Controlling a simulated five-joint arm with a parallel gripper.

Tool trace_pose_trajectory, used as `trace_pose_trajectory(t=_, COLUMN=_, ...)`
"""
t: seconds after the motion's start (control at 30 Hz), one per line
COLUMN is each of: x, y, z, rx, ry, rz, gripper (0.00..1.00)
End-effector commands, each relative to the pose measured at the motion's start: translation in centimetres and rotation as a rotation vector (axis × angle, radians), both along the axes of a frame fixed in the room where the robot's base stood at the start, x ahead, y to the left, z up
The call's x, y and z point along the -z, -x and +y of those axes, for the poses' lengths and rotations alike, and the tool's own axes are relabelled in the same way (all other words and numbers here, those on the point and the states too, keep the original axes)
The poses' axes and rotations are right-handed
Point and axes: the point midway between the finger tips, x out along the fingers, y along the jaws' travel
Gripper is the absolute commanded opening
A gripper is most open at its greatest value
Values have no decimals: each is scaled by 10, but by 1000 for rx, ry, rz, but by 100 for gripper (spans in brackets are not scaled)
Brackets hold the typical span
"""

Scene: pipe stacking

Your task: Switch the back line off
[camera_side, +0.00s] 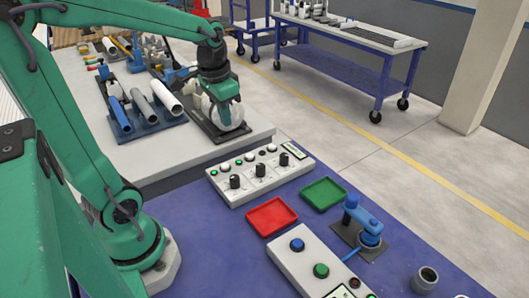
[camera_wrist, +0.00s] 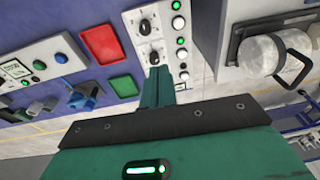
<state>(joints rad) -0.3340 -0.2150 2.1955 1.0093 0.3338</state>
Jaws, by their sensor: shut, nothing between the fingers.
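A white control panel (camera_side: 258,178) lies on the blue bench with a row of three black knobs and a row of white buttons and green lamps. Its left knob (camera_side: 235,182), middle knob (camera_side: 260,170) and right knob (camera_side: 284,159) show in the side view. I cannot read which knob belongs to the back line. My gripper (camera_side: 224,122) is shut and empty, pointing down above the panel. In the wrist view my gripper (camera_wrist: 158,74) overlaps the panel (camera_wrist: 166,45), its tips showing just below a black knob (camera_wrist: 154,58). I cannot tell its height above the panel.
A red tray (camera_side: 271,216) and a green tray (camera_side: 323,193) lie in front of the panel. A second button box (camera_side: 309,264) and a blue fixture (camera_side: 362,225) stand nearer. Behind are a white drum (camera_side: 232,117) and a rack of pipes (camera_side: 140,110).

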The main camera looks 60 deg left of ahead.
Motion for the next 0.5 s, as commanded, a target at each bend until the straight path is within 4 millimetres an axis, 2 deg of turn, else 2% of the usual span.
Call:
trace_pose_trajectory(t=0.3, x=24, y=-12, z=42, rx=-4, ry=32, rz=105, gripper=0)
trace_pose_trajectory(t=0.5, x=32, y=-15, z=57, rx=-1, ry=46, rz=137, gripper=0)
